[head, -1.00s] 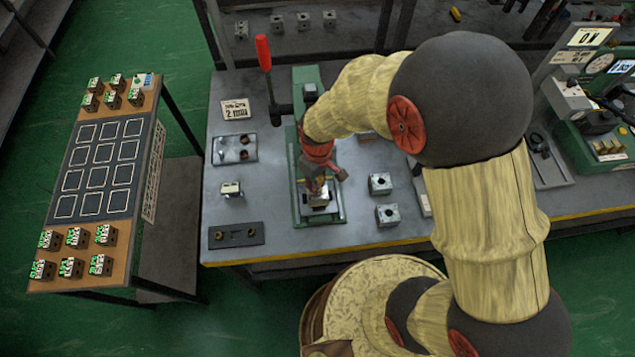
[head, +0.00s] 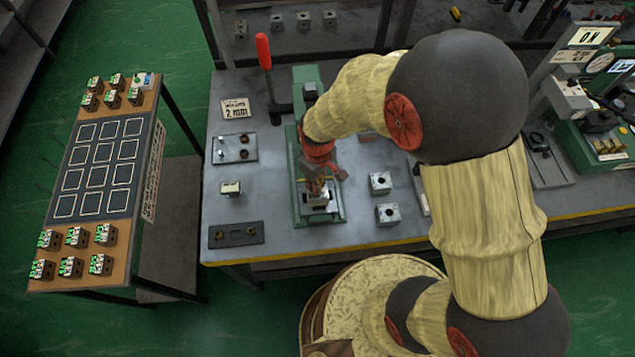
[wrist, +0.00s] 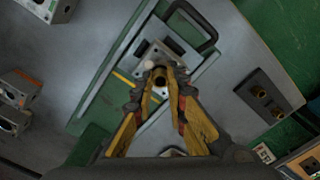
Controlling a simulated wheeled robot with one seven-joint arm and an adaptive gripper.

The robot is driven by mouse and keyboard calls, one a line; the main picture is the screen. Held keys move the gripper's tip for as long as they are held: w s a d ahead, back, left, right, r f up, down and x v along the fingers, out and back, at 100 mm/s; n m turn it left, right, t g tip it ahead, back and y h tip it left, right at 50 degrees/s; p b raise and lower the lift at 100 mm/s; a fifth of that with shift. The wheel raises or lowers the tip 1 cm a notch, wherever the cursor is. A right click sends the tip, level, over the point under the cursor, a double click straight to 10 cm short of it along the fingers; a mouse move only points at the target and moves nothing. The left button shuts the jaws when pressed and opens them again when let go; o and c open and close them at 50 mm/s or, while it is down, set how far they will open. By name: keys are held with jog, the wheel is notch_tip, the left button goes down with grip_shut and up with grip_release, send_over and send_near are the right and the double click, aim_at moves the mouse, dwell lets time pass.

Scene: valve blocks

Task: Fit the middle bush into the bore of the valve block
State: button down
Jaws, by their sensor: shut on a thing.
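My gripper (wrist: 159,78) is shut on a brass-coloured bush (wrist: 159,83), seen nearly end-on with a dark hole in the wrist view. The grey valve block (wrist: 155,57) sits in the green press fixture behind the bush. The fingers and bush cover part of it, so its bore is hidden and I cannot tell whether the bush touches it. In the head view my gripper (head: 320,186) is over the valve block (head: 318,203), pointing down.
The press (head: 305,85) has a red-handled lever (head: 264,55) at its left. Two loose blocks (head: 380,183) (head: 387,214) stand right of the fixture. A small block (head: 230,188) and a plate (head: 234,148) are at left. A side table (head: 100,170) carries several blocks.

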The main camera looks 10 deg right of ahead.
jog(key=shift+f, duration=0.4)
dwell(0.3)
jog(key=c, duration=1.7)
grip_release()
jog(key=shift+r, duration=0.1)
notch_tip(320, 180, up, 12)
jog(key=shift+f, duration=0.1)
